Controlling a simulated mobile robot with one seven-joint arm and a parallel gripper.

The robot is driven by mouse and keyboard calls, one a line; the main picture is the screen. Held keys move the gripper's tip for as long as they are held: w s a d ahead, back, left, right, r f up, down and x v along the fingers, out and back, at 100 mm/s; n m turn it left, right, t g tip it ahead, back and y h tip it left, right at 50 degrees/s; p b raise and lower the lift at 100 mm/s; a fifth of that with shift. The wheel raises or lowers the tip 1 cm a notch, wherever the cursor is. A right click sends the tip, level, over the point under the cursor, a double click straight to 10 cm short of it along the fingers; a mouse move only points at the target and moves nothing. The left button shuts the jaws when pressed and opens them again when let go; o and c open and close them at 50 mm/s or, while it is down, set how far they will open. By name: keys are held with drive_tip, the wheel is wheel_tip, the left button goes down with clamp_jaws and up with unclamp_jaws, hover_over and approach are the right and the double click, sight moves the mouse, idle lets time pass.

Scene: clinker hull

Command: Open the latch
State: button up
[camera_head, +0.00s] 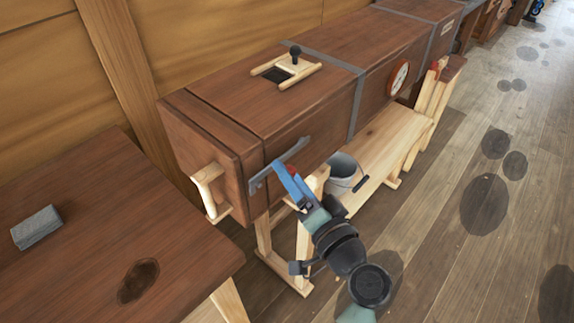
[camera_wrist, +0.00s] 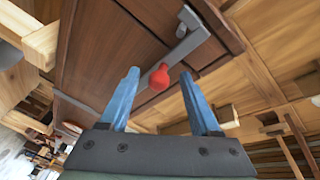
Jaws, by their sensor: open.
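The latch is a grey metal bar (camera_head: 262,178) lying slanted across the near end of the long brown wooden chest (camera_head: 205,150). In the wrist view the latch bar (camera_wrist: 187,45) carries a red knob (camera_wrist: 159,78), and a small grey peg (camera_wrist: 183,29) shows near its upper end. My gripper (camera_head: 281,168) reaches up to the latch with its blue fingers. In the wrist view my gripper (camera_wrist: 158,74) is open, with one finger on each side of the red knob. I see gaps between the fingers and the knob there. In the head view the fingers hide part of the latch.
A wooden handle (camera_head: 205,190) sticks out of the chest's end. A brown table (camera_head: 90,250) with a grey block (camera_head: 36,227) is at the left. Open floor (camera_head: 450,240) lies at the right.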

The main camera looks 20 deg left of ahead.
drive_tip(key=shift+x, duration=1)
drive_tip(key=c, duration=1)
drive_tip(key=shift+d, duration=0.1)
clamp_jaws()
drive_tip(key=shift+f, duration=0.2)
